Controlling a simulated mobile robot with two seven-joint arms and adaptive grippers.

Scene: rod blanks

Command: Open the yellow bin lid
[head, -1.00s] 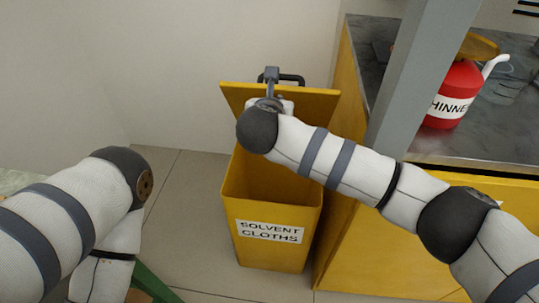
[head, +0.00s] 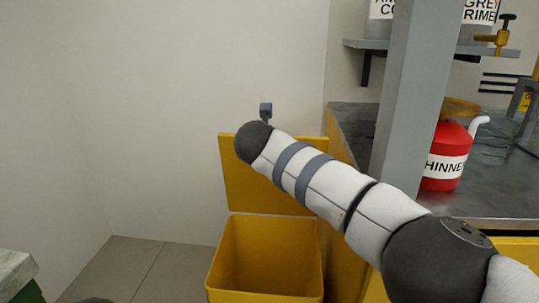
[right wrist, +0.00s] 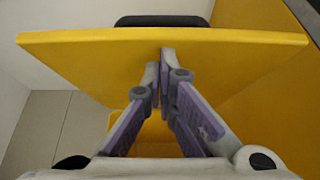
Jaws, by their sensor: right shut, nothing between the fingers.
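The yellow bin (head: 265,258) stands on the floor at the bottom middle of the head view, its inside showing. Its yellow lid (head: 236,185) stands raised at the back of the opening, partly hidden by my right arm. In the right wrist view the lid (right wrist: 80,60) spans the frame, with a dark handle (right wrist: 160,20) beyond its far edge. My right gripper (right wrist: 165,55) is shut and empty, its fingertips over the lid's face near that edge.
A yellow cabinet with a grey worktop (head: 490,195) stands right of the bin. A red thinner can (head: 446,160) sits on it, behind a grey post (head: 405,110). A wall is behind the bin. Floor (head: 150,265) is clear to the left.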

